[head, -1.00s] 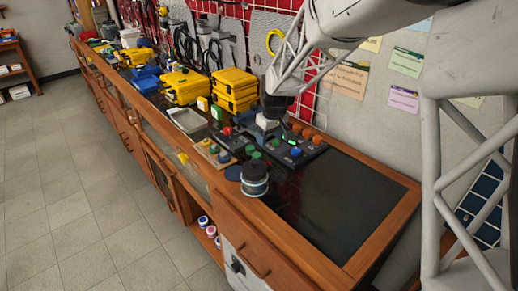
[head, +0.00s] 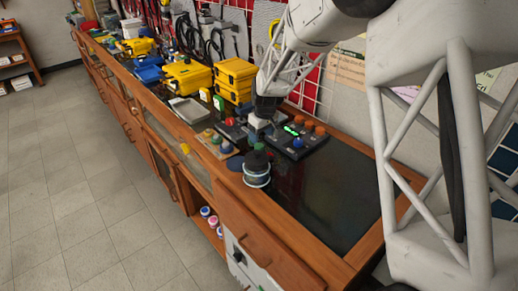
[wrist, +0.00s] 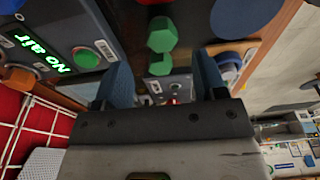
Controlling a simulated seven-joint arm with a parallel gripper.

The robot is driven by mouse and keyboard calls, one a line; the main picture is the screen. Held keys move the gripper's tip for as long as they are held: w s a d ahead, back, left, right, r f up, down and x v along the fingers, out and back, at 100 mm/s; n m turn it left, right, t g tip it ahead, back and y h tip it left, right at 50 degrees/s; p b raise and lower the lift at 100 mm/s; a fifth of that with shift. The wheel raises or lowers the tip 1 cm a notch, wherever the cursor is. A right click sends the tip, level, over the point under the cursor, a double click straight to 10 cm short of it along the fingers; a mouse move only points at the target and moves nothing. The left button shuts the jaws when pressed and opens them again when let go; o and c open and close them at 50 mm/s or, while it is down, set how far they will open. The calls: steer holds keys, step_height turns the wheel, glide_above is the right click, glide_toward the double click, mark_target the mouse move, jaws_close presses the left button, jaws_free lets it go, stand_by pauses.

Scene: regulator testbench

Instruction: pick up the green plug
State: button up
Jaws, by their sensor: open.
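In the wrist view a green plug (wrist: 161,36) with a faceted head shows just beyond the gap between my fingers. A smaller green part lies right below it in the picture; I cannot tell whether it belongs to the same piece. My gripper (wrist: 161,68) is open, with one blue fingertip on each side of the gap and nothing held. In the head view my gripper (head: 259,124) is low over the bench beside the black control box. A green piece (head: 259,146) shows just below it, near the round spool.
The black control box (head: 298,140) has orange and blue knobs and a lit green display, reading "No air" in the wrist view. A spool (head: 256,172) stands in front. Yellow cases (head: 235,80) and a grey tray (head: 188,110) lie left. The dark bench top (head: 325,200) is clear at right.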

steer(key=shift+f, duration=0.5)
steer(key=shift+w+a+f, duration=0.15)
steer(key=shift+a+f, duration=0.05)
steer(key=shift+f, duration=1.1)
steer(key=shift+w+a+f, duration=0.1)
steer(key=shift+a+f, duration=0.1)
steer(key=shift+f, duration=1.1)
steer(key=c, duration=1)
steer(key=shift+r, duration=0.1)
steer(key=shift+r, duration=4.95)
steer(key=shift+r, duration=0.1)
step_height(320, 180, up, 10)
glide_above(259, 145)
